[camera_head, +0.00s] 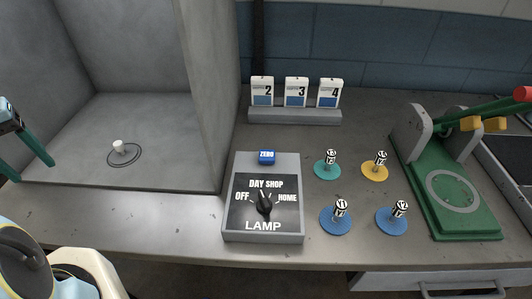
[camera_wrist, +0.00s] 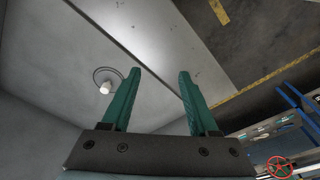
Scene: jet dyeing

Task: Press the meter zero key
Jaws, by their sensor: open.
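A small blue key marked ZERO (camera_head: 266,156) sits at the back edge of the grey lamp box (camera_head: 235,235) on the bench. A black selector knob (camera_head: 264,202) is on the box's dark face, in front of the key, among the labels OFF, DAY, SHOP and HOME. My gripper (camera_head: 33,170) is at the far left of the head view, by the grey booth, well left of the key. In the wrist view my gripper (camera_wrist: 160,75) has its two teal fingers apart with nothing between them. The key cannot be made out in the wrist view.
A white knob in a ring (camera_head: 118,146) stands on the booth floor; the booth wall (camera_head: 212,80) rises left of the lamp box. Numbered cards (camera_head: 296,92) stand behind it. Several disc-based numbered pieces (camera_head: 336,220) and a green press (camera_head: 455,205) are to the right.

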